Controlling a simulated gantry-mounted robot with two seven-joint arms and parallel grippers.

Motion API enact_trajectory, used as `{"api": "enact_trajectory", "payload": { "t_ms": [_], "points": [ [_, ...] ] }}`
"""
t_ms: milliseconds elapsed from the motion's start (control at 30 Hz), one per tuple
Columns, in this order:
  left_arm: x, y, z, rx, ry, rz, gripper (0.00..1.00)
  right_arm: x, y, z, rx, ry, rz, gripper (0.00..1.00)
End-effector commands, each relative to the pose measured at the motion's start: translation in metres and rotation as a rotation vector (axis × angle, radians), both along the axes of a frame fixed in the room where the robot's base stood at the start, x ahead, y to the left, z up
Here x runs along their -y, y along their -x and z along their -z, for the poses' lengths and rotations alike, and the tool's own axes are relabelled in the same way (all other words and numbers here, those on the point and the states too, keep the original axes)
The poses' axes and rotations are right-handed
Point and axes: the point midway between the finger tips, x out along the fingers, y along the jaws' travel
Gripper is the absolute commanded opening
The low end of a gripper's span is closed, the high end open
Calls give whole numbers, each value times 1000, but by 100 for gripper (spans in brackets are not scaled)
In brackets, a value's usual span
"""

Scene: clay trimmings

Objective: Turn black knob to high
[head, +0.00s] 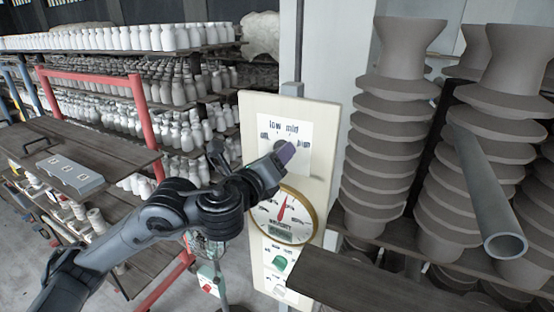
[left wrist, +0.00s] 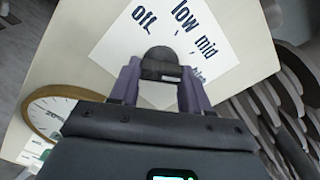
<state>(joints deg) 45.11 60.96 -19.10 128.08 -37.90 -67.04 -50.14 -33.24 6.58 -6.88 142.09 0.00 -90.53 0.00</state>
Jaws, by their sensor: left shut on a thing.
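The black knob (left wrist: 160,62) sits on a white label card (left wrist: 110,48) on the cream control panel (head: 255,108). The card reads off, low, mid and high around the knob; in the left wrist view the word high is partly hidden by a finger. My left gripper (head: 286,153) is at the card in the head view. Its purple fingers (left wrist: 160,88) are on either side of the knob, shut on it. The knob's pointer direction is hard to make out. In the head view the gripper mostly hides the knob. My right gripper is not in view.
A round humidity dial (head: 284,232) with a brass rim is just below the gripper. A green knob (head: 280,262) is lower on the panel. Stacked grey clay pieces (head: 392,110) stand close on the right. Shelves of bottles (head: 120,95) and a red frame stand left.

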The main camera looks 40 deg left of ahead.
Motion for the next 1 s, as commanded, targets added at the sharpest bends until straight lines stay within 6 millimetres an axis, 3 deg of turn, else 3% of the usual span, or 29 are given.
{"api": "enact_trajectory", "payload": {
  "t_ms": [400,1000],
  "points": [
    [-1,0,1,-53,-223,-1,16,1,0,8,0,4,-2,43],
    [-1,0,2,-65,-267,0,16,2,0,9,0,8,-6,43]
  ]
}}
